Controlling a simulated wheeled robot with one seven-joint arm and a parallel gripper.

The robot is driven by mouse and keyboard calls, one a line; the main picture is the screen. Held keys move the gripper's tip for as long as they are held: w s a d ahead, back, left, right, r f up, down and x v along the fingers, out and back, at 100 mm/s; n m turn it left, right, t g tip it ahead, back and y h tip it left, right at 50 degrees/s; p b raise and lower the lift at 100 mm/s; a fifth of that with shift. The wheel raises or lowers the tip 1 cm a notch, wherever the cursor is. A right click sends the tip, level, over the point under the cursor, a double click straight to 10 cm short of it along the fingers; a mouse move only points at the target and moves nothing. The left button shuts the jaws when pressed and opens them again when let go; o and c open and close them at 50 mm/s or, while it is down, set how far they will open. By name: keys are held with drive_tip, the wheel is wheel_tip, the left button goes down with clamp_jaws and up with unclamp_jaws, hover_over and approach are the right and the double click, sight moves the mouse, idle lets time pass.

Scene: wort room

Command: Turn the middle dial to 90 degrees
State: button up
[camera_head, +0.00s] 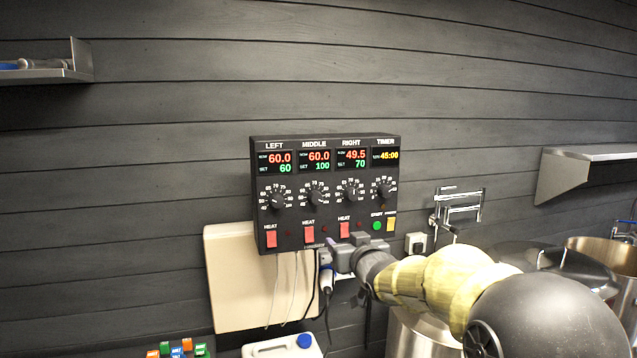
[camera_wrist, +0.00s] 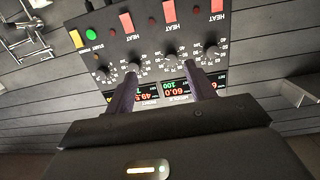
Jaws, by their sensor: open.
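A black control panel (camera_head: 262,215) hangs on the wall. Its middle dial (camera_head: 317,198) sits under the MIDDLE display (camera_head: 315,161), which reads now 60.0 and set 100. In the wrist view the panel appears upside down, with the middle dial (camera_wrist: 170,61) between the two finger lines. My gripper (camera_head: 335,252) shows near the panel's lower edge in the head view. It is open and empty; the wrist view shows its fingers (camera_wrist: 163,80) spread apart, reaching toward the dials. I cannot tell how far they stand from the panel.
The left dial (camera_head: 277,201), right dial (camera_head: 350,192) and timer dial (camera_head: 383,190) flank the middle one. Red heat switches (camera_head: 309,234) sit below. A tap (camera_head: 457,207) and a shelf (camera_head: 575,170) are on the right.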

sight(317, 200)
drive_tip(key=shift+t+y, duration=0.5)
drive_tip(key=r, duration=0.3)
drive_tip(key=w+a+r, duration=0.1)
drive_tip(key=shift+w+r, duration=0.1)
drive_tip(key=shift+r, duration=0.1)
drive_tip(key=shift+w, duration=0.1)
drive_tip(key=p+x, duration=0.9)
drive_tip(key=x, duration=0.7)
drive_tip(key=shift+w+a+p, duration=0.1)
drive_tip(key=shift+p, duration=0.25)
drive_tip(key=shift+w+a+f, duration=0.1)
drive_tip(key=shift+w+a, duration=0.05)
drive_tip(key=shift+w, duration=0.35)
drive_tip(key=c, duration=1)
